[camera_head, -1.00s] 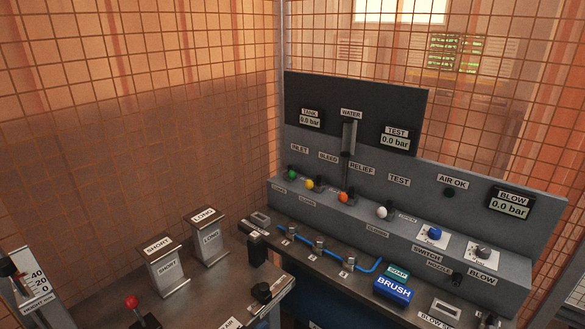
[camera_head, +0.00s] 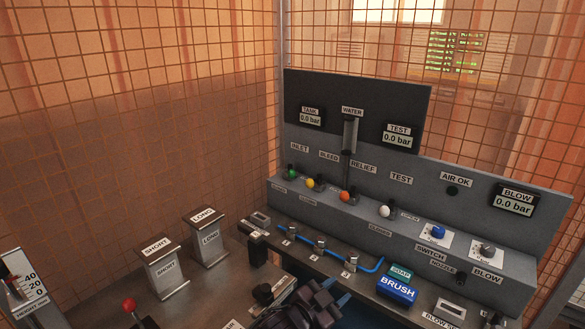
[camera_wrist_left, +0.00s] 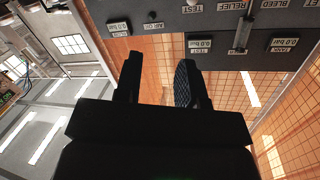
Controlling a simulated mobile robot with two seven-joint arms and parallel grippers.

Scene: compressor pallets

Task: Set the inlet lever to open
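The inlet lever has a green knob (camera_head: 291,174) and stands at the left end of the grey panel's (camera_head: 450,231) sloped ledge, below the INLET label (camera_head: 299,147). Its small position labels are too blurred to read. My left gripper (camera_head: 324,296) is at the bottom middle of the head view, well below and in front of the lever and touching nothing that I can see. In the left wrist view, its two black fingers (camera_wrist_left: 159,78) stand apart with nothing between them. The inlet lever does not show there. My right gripper is not in view.
Yellow (camera_head: 310,183), orange (camera_head: 344,196) and white (camera_head: 385,211) knobs stand right of the green one. Blue tubing (camera_head: 373,266) and a BRUSH block (camera_head: 397,288) lie before the panel. SHORT (camera_head: 164,269) and LONG (camera_head: 207,240) blocks stand left. Wire mesh encloses the area.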

